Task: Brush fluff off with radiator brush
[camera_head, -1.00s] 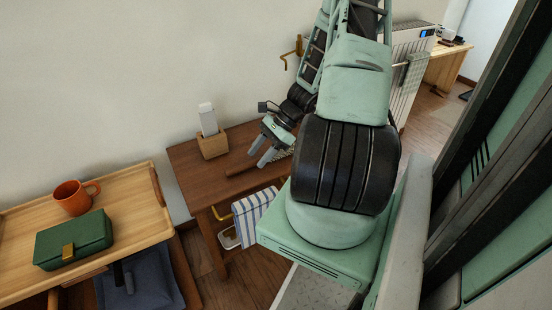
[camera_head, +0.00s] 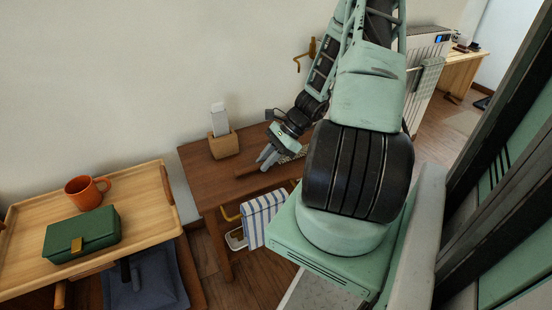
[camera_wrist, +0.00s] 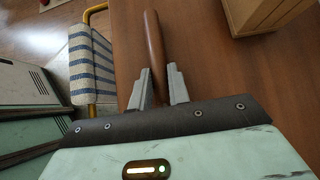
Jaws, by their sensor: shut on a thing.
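The radiator brush lies along the small brown table, its brown wooden handle (camera_head: 246,172) pointing left in the head view. In the wrist view its rounded handle (camera_wrist: 153,38) extends away from my gripper. My gripper (camera_head: 266,162) is low over the table and shut on the handle; in the wrist view its two fingers (camera_wrist: 161,82) are on either side of it. The bristle end is mostly hidden behind my gripper and arm. The white radiator (camera_head: 428,80) stands at the right, partly behind my arm. I cannot make out any fluff.
A wooden holder (camera_head: 223,147) with a white card stands at the back of the brown table (camera_head: 200,165). A striped fabric item (camera_head: 262,216) hangs below the front edge. A wooden tray table (camera_head: 140,196) at left bears an orange mug (camera_head: 84,193) and a green box (camera_head: 82,235).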

